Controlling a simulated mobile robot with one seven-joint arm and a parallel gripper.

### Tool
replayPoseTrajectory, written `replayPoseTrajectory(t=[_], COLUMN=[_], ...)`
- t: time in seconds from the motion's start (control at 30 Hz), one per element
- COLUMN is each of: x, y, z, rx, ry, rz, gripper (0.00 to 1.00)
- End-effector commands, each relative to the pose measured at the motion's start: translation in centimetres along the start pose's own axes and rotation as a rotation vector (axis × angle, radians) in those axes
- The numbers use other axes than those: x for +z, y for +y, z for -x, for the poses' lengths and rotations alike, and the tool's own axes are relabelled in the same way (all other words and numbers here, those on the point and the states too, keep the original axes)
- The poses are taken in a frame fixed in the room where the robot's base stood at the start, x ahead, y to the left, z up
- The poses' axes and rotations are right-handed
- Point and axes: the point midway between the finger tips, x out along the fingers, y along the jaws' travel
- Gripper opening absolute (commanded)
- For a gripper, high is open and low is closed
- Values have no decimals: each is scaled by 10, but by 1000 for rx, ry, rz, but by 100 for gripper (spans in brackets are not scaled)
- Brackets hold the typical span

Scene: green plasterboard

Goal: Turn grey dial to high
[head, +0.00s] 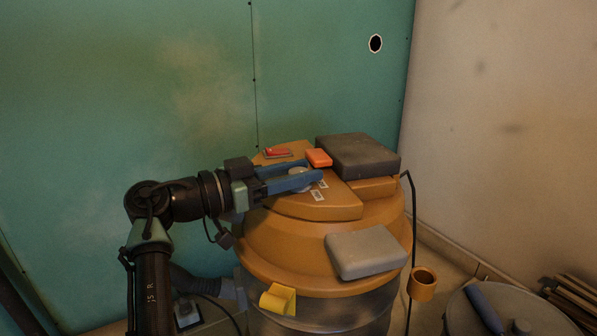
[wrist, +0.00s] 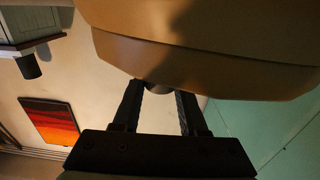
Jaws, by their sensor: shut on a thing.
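The grey dial (head: 299,171) sits on the sloped top panel of an orange-brown machine (head: 270,248), and my fingers partly cover it. My gripper (head: 311,171) reaches in from the left with its blue fingers on either side of the dial, shut on it. In the wrist view, a dark knob-like part (wrist: 155,88) shows under the machine's edge, between the fingertips of my gripper (wrist: 160,92). Small white labels (head: 318,195) lie beside the dial. Their text and the dial's pointer are too small to read.
A red switch (head: 277,152) and an orange block (head: 319,158) are close to my fingers. A dark grey box (head: 358,155) stands behind right, and a light grey block (head: 365,252) is on the front slope. Green wall panels (head: 120,90) stand behind. A lidded drum (head: 510,312) is lower right.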

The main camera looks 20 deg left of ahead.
Motion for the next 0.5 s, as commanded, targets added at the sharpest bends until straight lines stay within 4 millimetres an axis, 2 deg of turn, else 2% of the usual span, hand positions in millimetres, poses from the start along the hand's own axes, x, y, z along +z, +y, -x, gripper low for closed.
replayPoseTrajectory(t=[0.03, 0.07, 0.2, 0.5], x=[2, 2, 2, 0], y=[1, 1, 1, 0], z=[-1, -1, -1, 0], rx=[3, 3, 2, 0], ry=[-4, -4, -3, -2], rz=[2, 2, 2, 1], gripper=[0, 46, 71, 72])
